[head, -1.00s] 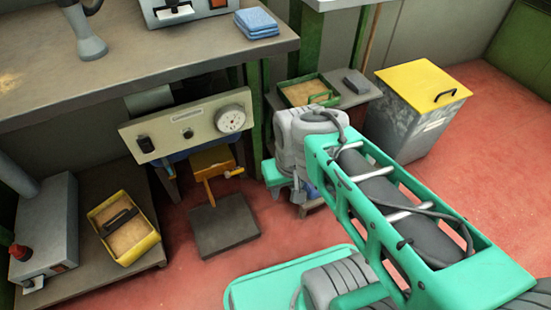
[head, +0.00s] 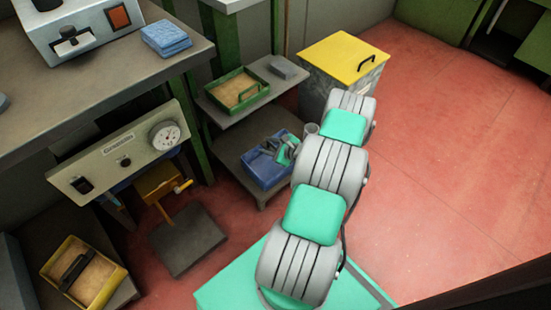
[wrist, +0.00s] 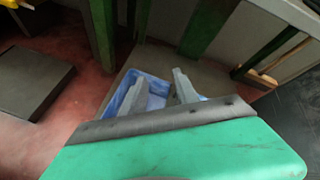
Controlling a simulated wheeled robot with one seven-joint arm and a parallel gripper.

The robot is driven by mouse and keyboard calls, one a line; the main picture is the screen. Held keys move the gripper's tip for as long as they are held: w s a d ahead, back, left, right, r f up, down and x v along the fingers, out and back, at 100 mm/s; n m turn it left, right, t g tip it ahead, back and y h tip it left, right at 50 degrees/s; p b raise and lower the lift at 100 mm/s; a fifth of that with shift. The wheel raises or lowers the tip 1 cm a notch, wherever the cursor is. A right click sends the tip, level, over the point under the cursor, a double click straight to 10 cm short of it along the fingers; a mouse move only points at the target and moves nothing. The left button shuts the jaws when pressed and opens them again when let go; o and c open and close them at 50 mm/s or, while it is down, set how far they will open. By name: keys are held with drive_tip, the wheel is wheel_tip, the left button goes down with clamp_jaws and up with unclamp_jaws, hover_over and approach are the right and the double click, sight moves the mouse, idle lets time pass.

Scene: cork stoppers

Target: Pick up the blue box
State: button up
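The blue box (head: 257,172) is an open-topped tray on the low grey shelf in the head view, under the shelf with the green tray. My gripper (head: 281,149) is at its upper right part, close over or at the box; I cannot tell whether it touches. In the wrist view the blue box (wrist: 155,88) lies beyond my gripper (wrist: 157,83), whose two grey fingers stand apart with the box showing between them. Part of the box is hidden behind the fingers and the green gripper body.
A green tray (head: 222,98) and a dark grey block (head: 289,69) sit on the shelf above. A yellow-lidded bin (head: 345,52) is behind. Red floor (head: 450,150) is free at right.

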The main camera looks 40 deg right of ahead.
sight(273, 146)
drive_tip(key=s+d+f+m+h, duration=0.1)
drive_tip(key=m, duration=0.1)
drive_tip(key=s+d+f+m+t, duration=0.1)
drive_tip(key=s+f+m, duration=0.1)
drive_tip(key=s+d+f+m+h, duration=0.1)
drive_tip(key=d+m, duration=0.1)
drive_tip(key=shift+s+d+f+h, duration=0.1)
drive_tip(key=shift+s+f+h, duration=0.05)
drive_tip(key=shift+f+h, duration=0.15)
drive_tip(key=b+x, duration=0.3)
drive_tip(key=x, duration=0.4)
drive_tip(key=shift+w, duration=0.2)
drive_tip(key=shift+r, duration=0.15)
drive_tip(key=shift+c, duration=0.4)
clamp_jaws()
